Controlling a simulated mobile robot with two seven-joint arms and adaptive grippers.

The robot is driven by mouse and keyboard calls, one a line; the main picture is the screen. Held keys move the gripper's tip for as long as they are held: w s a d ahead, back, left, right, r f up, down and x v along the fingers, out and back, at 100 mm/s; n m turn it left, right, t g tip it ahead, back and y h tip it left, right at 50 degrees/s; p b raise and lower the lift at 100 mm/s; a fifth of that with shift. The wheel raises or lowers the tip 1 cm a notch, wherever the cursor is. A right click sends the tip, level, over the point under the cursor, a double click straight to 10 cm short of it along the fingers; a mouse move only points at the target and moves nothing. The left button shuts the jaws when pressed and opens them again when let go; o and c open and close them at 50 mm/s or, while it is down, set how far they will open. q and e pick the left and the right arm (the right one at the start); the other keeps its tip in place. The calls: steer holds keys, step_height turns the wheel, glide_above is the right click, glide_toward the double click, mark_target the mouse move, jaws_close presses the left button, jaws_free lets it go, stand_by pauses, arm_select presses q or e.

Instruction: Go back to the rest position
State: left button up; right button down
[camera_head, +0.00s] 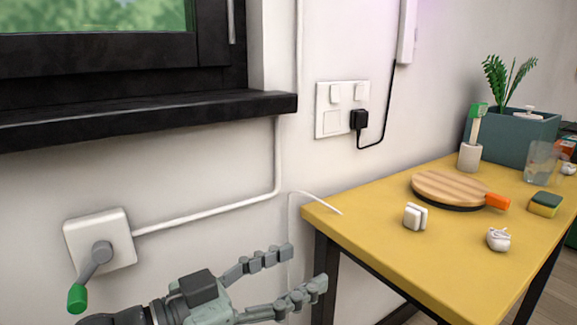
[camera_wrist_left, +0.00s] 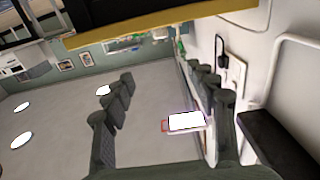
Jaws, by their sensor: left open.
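My left gripper (camera_head: 306,268) comes in from the bottom left in the head view. Its two fingers are spread apart with nothing between them. It is in front of the white wall, to the left of the yellow table (camera_head: 385,245) and near its left corner. In the left wrist view the same open fingers (camera_wrist_left: 170,95) show with empty space between them, and the yellow table edge (camera_wrist_left: 150,28) lies at the top. My right gripper is not in view.
A wall box with a green-tipped lever (camera_head: 77,297) is left of my gripper. A black window sill (camera_head: 150,118) juts out above. A black plug (camera_head: 359,120) sits in the wall socket.

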arm_select(q)
steer(key=w+a+f+n+y+p, duration=0.25)
steer(key=a+f+y, duration=0.4)
steer(key=f, duration=0.55)
steer(key=w+a+f+n+y+p, duration=0.15)
steer(key=a+f+n+y, duration=0.3)
steer(key=a+f, duration=0.5)
steer(key=s+a+f+n+g+y, duration=0.1)
steer(key=s+a+f+g+y, duration=0.1)
steer(key=s+a+f, duration=0.3)
steer(key=s+a+f+n+g+y+p, duration=0.1)
steer(key=s+a+f+g+y, duration=0.2)
steer(key=s+f, duration=1)
steer(key=a+g, duration=0.2)
steer(key=a, duration=0.1)
steer(key=shift+a+f+n, duration=0.25)
steer(key=shift+a+n, duration=0.05)
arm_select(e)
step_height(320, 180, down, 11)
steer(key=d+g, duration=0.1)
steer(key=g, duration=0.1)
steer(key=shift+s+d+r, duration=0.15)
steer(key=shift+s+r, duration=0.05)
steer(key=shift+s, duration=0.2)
